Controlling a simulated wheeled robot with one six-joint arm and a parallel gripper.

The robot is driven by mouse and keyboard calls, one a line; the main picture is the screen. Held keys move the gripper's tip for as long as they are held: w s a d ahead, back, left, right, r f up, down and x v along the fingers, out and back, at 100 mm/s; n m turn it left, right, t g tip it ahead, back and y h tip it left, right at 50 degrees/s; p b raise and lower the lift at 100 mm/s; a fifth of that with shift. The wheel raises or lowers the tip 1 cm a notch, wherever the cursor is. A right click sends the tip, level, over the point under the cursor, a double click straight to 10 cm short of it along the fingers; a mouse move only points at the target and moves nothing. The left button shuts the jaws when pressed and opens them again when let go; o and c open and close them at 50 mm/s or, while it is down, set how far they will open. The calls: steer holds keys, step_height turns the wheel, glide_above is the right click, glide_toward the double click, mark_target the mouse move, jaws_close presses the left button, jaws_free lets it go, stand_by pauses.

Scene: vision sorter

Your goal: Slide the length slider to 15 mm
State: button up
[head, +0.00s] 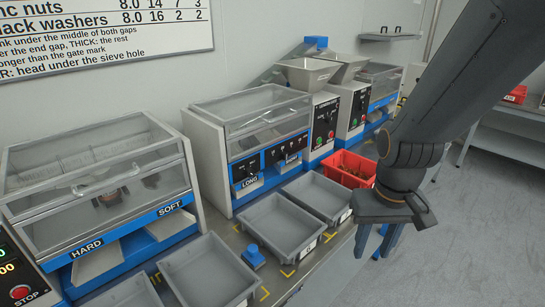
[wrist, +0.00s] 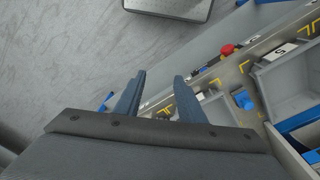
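The sorter with the LONG label (head: 249,183) stands mid-picture in the head view, with a clear lid and a blue front. Its black control panel (head: 272,160) carries several small knobs or sliders and white marks too small to read. I cannot tell which one is the length slider or where it is set. My gripper (head: 373,248) hangs at the right, in front of the bench and well apart from the panel. In the wrist view my gripper (wrist: 160,80) shows two blue fingers spread apart with nothing between them.
Grey trays (head: 273,233) line the bench front, with a blue knob (head: 254,257) beside them. A red bin (head: 347,170) stands behind my gripper. The HARD/SOFT machine (head: 100,190) is at left. The floor (head: 470,240) at right is clear.

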steer(key=w+f+n+t+b, duration=0.1)
steer(key=w+t, duration=0.1)
steer(key=w, duration=0.6)
steer(key=w+f+n+t+y+b, duration=0.1)
steer(key=w+t, duration=0.2)
steer(key=w, duration=0.5)
steer(key=w+f+n+t+b, duration=0.1)
steer(key=w+t, duration=0.1)
steer(key=w, duration=0.6)
steer(key=shift+w+d+f+t, duration=0.15)
steer(key=shift+f+t, duration=0.15)
steer(key=shift+t, duration=0.1)
steer(key=w+a+n+t+y+b, duration=0.25)
steer(key=w+a+y, duration=0.2)
steer(key=w, duration=0.25)
steer(key=n+t+y+b, duration=0.2)
steer(key=n+y, duration=0.2)
steer(key=y, duration=0.4)
glide_toward(287, 154)
steer(key=shift+m+h, duration=0.25)
steer(key=p+x, duration=0.1)
steer(key=x, duration=0.7)
steer(key=shift+s+a+r, duration=0.1)
steer(key=shift+r, duration=0.05)
jaws_close()
